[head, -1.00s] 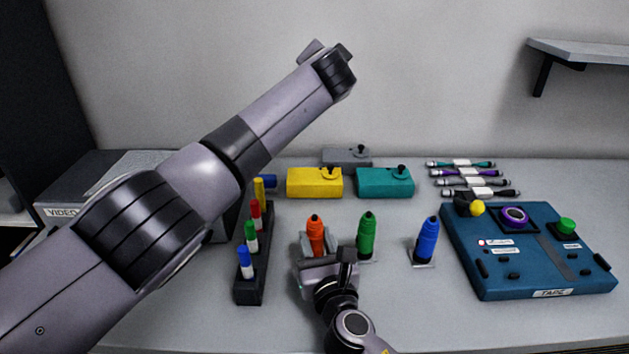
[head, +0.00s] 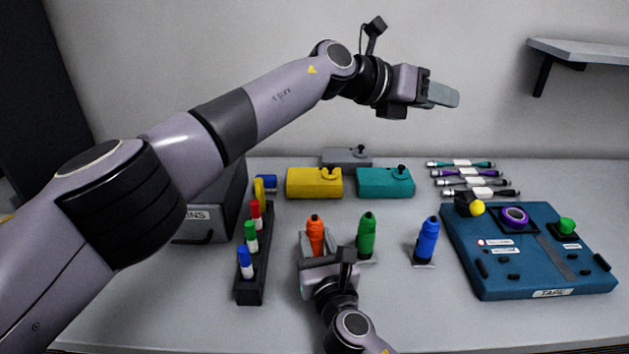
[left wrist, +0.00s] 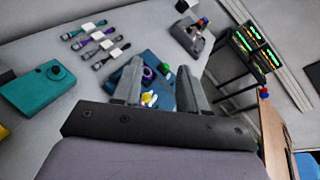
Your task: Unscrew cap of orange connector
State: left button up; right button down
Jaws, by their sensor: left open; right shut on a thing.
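The orange connector (head: 315,236) stands upright on the table in the head view, left of the green connector (head: 367,236) and the blue connector (head: 427,242). My right gripper (head: 318,262) is at the orange connector's base and shut on it; its fingers are mostly hidden by the hand. My left gripper (head: 441,94) is raised high above the table, well up and to the right of the orange connector, pointing right. In the left wrist view its two fingers (left wrist: 157,92) are apart with nothing held between them.
A rack of markers (head: 251,270) stands left of the orange connector. Yellow (head: 314,183) and teal (head: 371,181) boxes stand behind. A blue tape board (head: 540,275) lies right, with several bundled cables (head: 464,182) behind it. A shelf (head: 585,52) juts from the wall.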

pick_arm(q)
notch_tip(320, 180, down, 5)
jog(key=s+a+m+g+y, duration=0.2)
jog(key=a+m+y, duration=0.1)
jog(key=m, duration=0.1)
jog(key=m+g+y, duration=0.3)
jog(key=m+y, duration=0.2)
jog(key=y, duration=0.6)
send_over(315, 216)
notch_tip(315, 216, down, 8)
jog(key=shift+f, duration=0.1)
jog(key=shift+a+f, duration=0.1)
jog(key=shift+f, duration=0.1)
notch_tip(315, 216, down, 7)
jog(key=shift+f, duration=0.2)
grip_shut()
jog(key=shift+n, duration=1.8)
